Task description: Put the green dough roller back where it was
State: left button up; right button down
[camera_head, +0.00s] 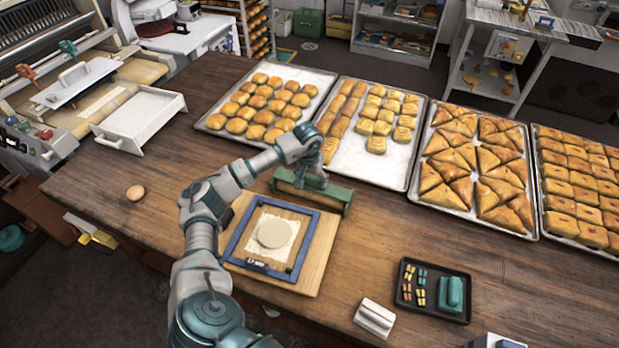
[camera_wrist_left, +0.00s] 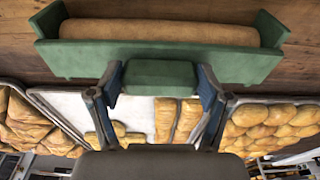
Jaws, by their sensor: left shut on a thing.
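The green dough roller (camera_head: 338,196) is at the far edge of the light wooden board (camera_head: 318,262) in the head view. In the left wrist view its green frame (camera_wrist_left: 150,62) runs across the top, with the tan roller (camera_wrist_left: 160,32) inside it and a green handle block (camera_wrist_left: 158,74) below. My left gripper (camera_head: 316,168) is above the roller, with its two fingers (camera_wrist_left: 160,80) closed on either side of the handle block. I cannot tell whether the roller touches the table. My right gripper is not in view.
A blue frame (camera_head: 233,243) surrounds a pale dough round (camera_head: 273,233) on the board. Trays of pastries, such as the bun tray (camera_head: 318,78), line the far side. A black tray (camera_head: 432,312), white block (camera_head: 375,318) and egg (camera_head: 135,192) stand nearby. Table right of the roller is clear.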

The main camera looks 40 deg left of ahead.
aim_at(308, 187)
pick_arm(q)
jog(key=shift+w+d, duration=0.15)
jog(key=shift+d, duration=0.3)
jog(key=shift+f, duration=0.15)
jog(key=shift+a+f+b, duration=0.3)
jog(key=shift+a+b, duration=0.1)
jog(key=shift+a, duration=0.05)
jog(key=shift+s+a+f, duration=0.1)
jog(key=shift+s+a, duration=0.1)
jog(key=shift+s, duration=0.05)
jog(key=o, duration=1.5)
jog(key=shift+f, duration=0.1)
jog(key=shift+c, duration=0.2)
jog(key=shift+o, duration=1.2)
jog(key=shift+a+f, duration=0.1)
jog(key=shift+a, duration=0.05)
jog(key=shift+w+a, duration=0.15)
jog(key=shift+w, duration=0.05)
jog(key=shift+r, duration=0.2)
jog(key=r, duration=0.2)
jog(key=d+r, duration=0.1)
jog(key=r, duration=0.1)
jog(key=shift+s, duration=0.15)
notch_tip(308, 187, up, 9)
jog(key=s, duration=0.1)
jog(key=shift+s, duration=0.2)
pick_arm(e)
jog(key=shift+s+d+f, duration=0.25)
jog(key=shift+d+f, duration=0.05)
